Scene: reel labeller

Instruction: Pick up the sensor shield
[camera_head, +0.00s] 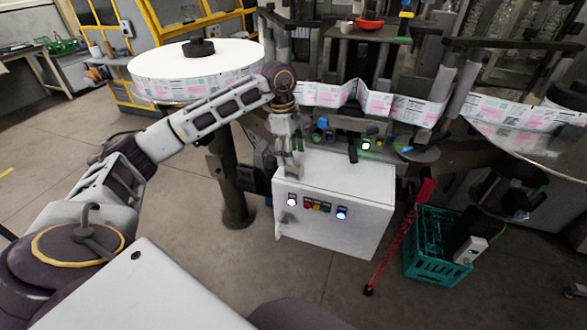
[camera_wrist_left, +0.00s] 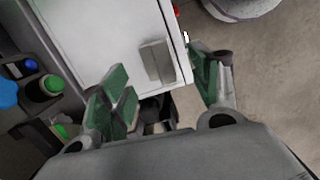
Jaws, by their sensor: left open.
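A small grey bracket-like piece, which looks like the sensor shield (camera_wrist_left: 157,62), lies on the white cabinet top close to its edge in the left wrist view. In the head view it shows as a small pale piece (camera_head: 292,172) at the cabinet's back left corner, partly hidden by my gripper. My left gripper (camera_head: 290,146) is just above it, pointing down. In the left wrist view its green-padded fingers (camera_wrist_left: 161,85) are spread apart on either side of the shield, with nothing held between them. My right gripper is not seen.
The white cabinet (camera_head: 340,180) has lit buttons on its front. Labeller knobs and sensors (camera_head: 345,142) stand close behind my gripper, below the label web (camera_head: 375,101). A teal crate (camera_head: 435,265) and a red bar (camera_head: 400,240) are at the right. Floor at left is clear.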

